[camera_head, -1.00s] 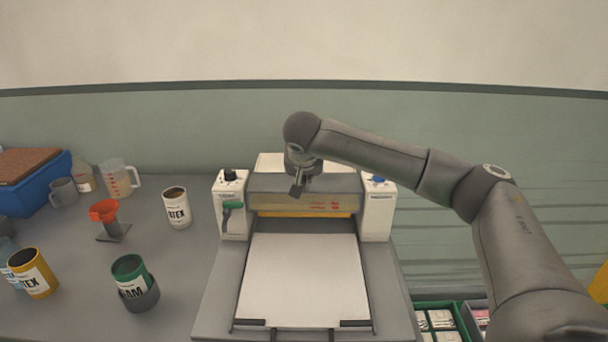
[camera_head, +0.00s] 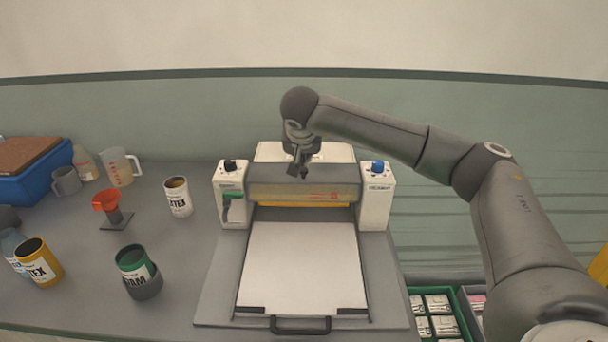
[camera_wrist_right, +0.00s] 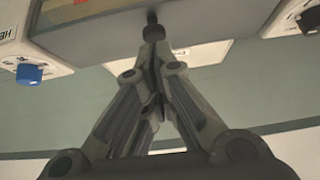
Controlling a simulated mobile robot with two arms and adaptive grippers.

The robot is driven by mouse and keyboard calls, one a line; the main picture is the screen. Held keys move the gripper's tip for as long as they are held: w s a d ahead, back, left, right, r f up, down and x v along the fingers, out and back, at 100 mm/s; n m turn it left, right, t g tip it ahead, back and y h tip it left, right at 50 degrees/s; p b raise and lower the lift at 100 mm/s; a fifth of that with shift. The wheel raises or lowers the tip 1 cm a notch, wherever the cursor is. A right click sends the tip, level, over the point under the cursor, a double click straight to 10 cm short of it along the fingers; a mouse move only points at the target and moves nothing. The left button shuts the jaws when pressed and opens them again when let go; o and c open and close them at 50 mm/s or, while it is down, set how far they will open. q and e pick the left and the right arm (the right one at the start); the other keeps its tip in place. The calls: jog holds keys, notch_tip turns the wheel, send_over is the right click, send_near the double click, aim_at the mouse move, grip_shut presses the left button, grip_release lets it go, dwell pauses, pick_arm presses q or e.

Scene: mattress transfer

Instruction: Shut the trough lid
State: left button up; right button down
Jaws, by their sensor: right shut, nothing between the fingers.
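The machine stands on the table between two white posts. A grey cover (camera_head: 262,172) spans the posts, with a see-through front strip (camera_head: 275,194) bearing red print; I take this cover as the trough lid, and it looks lowered. My right gripper (camera_head: 298,172) is shut and empty, its fingertips at the cover's top, partly in front of it. In the right wrist view the closed fingers (camera_wrist_right: 153,30) reach to the cover's edge; I cannot tell whether they touch. The trough inside is hidden. My left gripper is out of view.
A white plate (camera_head: 302,265) with a front handle (camera_head: 300,326) lies before the cover. Knobs sit on the posts, a blue one (camera_head: 378,167) at right.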

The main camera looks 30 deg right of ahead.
pick_arm(q)
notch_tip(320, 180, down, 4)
jog(key=b, duration=0.4)
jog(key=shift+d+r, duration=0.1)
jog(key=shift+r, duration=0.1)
pick_arm(e)
jog(key=s+a+f, duration=0.2)
jog(key=s+a, duration=0.3)
jog(key=s, duration=0.3)
jog(key=shift+f, duration=0.2)
jog(key=shift+s, duration=0.1)
